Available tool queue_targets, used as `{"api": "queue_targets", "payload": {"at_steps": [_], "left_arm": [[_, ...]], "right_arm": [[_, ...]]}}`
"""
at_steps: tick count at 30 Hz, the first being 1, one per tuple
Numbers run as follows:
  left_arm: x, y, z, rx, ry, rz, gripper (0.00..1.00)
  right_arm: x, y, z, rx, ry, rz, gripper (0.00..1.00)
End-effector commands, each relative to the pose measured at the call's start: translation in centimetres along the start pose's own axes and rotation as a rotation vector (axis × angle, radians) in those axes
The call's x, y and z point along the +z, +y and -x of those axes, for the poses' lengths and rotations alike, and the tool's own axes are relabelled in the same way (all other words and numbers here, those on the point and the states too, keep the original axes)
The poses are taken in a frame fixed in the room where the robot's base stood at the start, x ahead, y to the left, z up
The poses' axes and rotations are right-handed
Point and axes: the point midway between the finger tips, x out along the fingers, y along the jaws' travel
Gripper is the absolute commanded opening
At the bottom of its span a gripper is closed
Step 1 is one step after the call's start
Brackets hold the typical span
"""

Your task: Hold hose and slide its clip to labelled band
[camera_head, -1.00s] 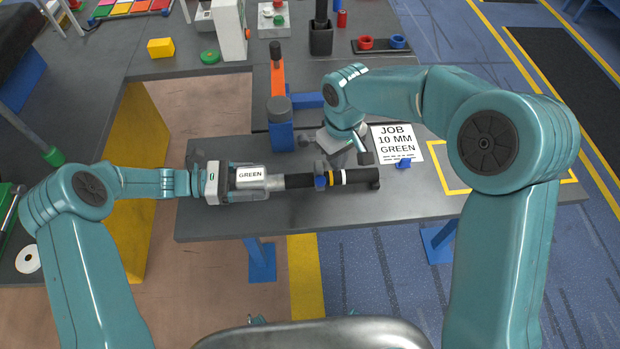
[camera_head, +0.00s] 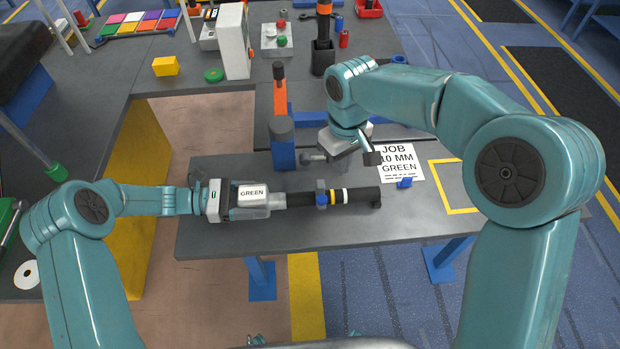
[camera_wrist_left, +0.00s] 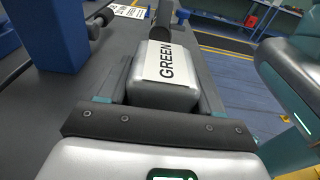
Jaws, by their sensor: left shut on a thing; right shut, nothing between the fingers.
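A black hose (camera_head: 363,195) lies level above the bench. Its left end is at a silver block labelled GREEN (camera_head: 252,194), which also fills the middle of the left wrist view (camera_wrist_left: 165,82). My left gripper (camera_head: 240,212) is shut on this end. A dark blue-grey clip (camera_head: 321,191) is around the hose. Just right of it are a yellow band (camera_head: 333,196) and a white band (camera_head: 346,195), apart from each other. My right gripper (camera_head: 343,155) is shut and empty, behind and above the hose, apart from the clip. Its fingertips are partly hidden.
A white card (camera_head: 400,160) reads JOB 10 MM GREEN, with a small blue block (camera_head: 405,183) at its front edge. A blue stand with an orange upright (camera_head: 280,105) is behind the hose. A yellow-outlined area (camera_head: 455,190) at right is clear. The front bench strip is bare.

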Motion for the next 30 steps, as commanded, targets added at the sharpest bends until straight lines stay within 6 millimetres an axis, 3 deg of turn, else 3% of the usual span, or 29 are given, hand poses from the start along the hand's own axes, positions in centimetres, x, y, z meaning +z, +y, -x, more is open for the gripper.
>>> {"api": "queue_targets", "payload": {"at_steps": [6,7,9,20,23,30], "left_arm": [[-0.3,-0.1,-0.1,-0.001,0.005,0.004,0.18],[-0.3,-0.1,-0.1,-0.001,0.004,0.004,0.71],[-0.3,-0.1,-0.1,-0.001,0.004,0.004,0.93],[-0.1,0.0,0.5,0.002,0.002,0.001,0.94],[-0.1,0.1,1.9,0.004,0.001,0.000,0.94],[-0.2,0.1,7.5,0.004,0.002,0.001,0.94]], "right_arm": [[0.0,0.0,-0.1,0.000,0.000,0.000,0.00],[0.0,0.0,-0.1,0.000,0.000,0.000,0.00],[0.0,0.0,-0.1,0.000,0.000,0.000,0.00],[0.0,0.0,-0.1,0.000,0.000,0.000,0.00],[0.0,0.0,-0.1,0.000,0.000,0.000,0.00],[0.0,0.0,0.0,0.000,0.000,0.000,0.00]]}}
